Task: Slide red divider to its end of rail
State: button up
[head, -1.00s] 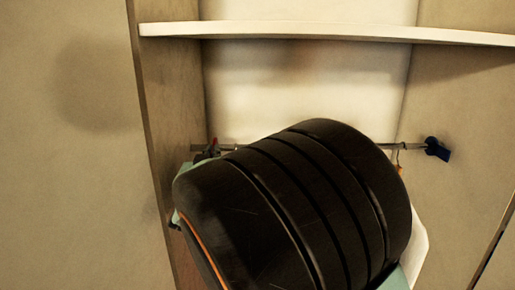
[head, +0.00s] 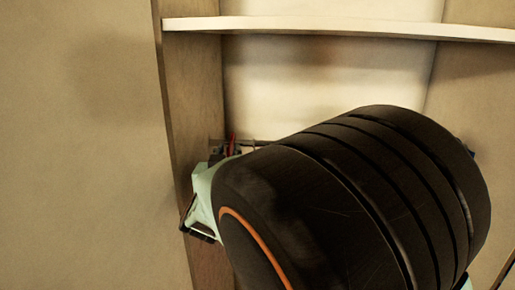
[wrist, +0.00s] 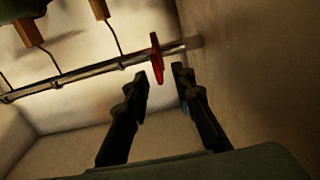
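The red divider (wrist: 157,58) is a thin flat piece on the metal rail (wrist: 90,73), a short way from the wall at the rail's right end in the wrist view. In the head view the red divider (head: 233,144) shows near the rail's left end, beside the closet's side panel. My gripper (wrist: 163,78) is open, with a gap between its two dark fingertips. The divider appears just beyond this gap, nearer the left fingertip; I cannot tell whether they touch. In the head view my arm hides most of the rail.
Hangers with wooden parts (wrist: 32,32) hang on the rail to the left in the wrist view. The closet side wall (wrist: 245,60) is close on the right. A white shelf (head: 330,29) runs above the rail. A dark blue piece (head: 470,148) barely shows behind my arm.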

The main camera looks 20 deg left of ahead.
jog(key=v, duration=0.9)
jog(key=shift+d, duration=0.1)
jog(key=shift+c, duration=0.2)
